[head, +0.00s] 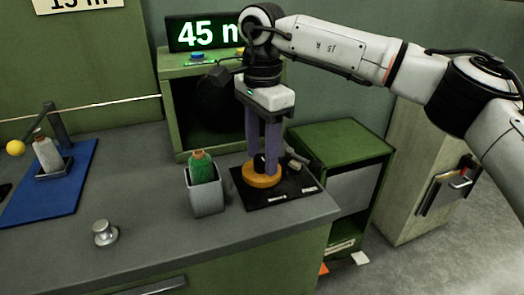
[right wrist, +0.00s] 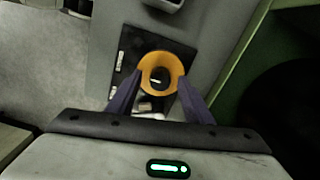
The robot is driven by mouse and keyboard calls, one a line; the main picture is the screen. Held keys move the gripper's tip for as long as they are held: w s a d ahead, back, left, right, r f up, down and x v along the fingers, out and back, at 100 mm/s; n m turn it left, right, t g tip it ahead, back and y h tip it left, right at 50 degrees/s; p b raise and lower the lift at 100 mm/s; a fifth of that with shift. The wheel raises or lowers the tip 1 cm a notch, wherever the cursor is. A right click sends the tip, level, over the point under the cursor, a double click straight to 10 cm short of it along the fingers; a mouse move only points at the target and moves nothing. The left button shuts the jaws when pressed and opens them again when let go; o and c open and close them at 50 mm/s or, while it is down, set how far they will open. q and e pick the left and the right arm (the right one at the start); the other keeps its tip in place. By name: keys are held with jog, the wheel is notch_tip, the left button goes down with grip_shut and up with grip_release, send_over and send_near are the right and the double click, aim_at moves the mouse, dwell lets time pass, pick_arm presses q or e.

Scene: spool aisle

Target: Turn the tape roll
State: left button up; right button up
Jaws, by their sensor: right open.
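The tape roll (head: 262,181) is a yellow-orange ring lying flat on a black mat (head: 290,188) near the right end of the grey counter. In the right wrist view the ring (right wrist: 147,70) shows from above, with a dark round centre. My right gripper (head: 261,163) points straight down over the roll, its two purple fingers open. In the right wrist view its fingertips (right wrist: 160,78) lie to either side of the ring; I cannot tell whether they touch it. My left gripper is not in view.
A grey holder (head: 207,200) with a green bottle stands left of the mat. Behind is a green box (head: 172,110) under a lit "45 m" sign (head: 207,32). A metal knob (head: 105,233) and a blue mat (head: 60,190) lie left. A green cabinet (head: 340,140) stands right.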

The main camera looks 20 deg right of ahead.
jog(key=c, duration=1.1)
jog(key=shift+o, duration=0.2)
jog(key=shift+m+p, duration=0.3)
jog(key=shift+m, duration=0.1)
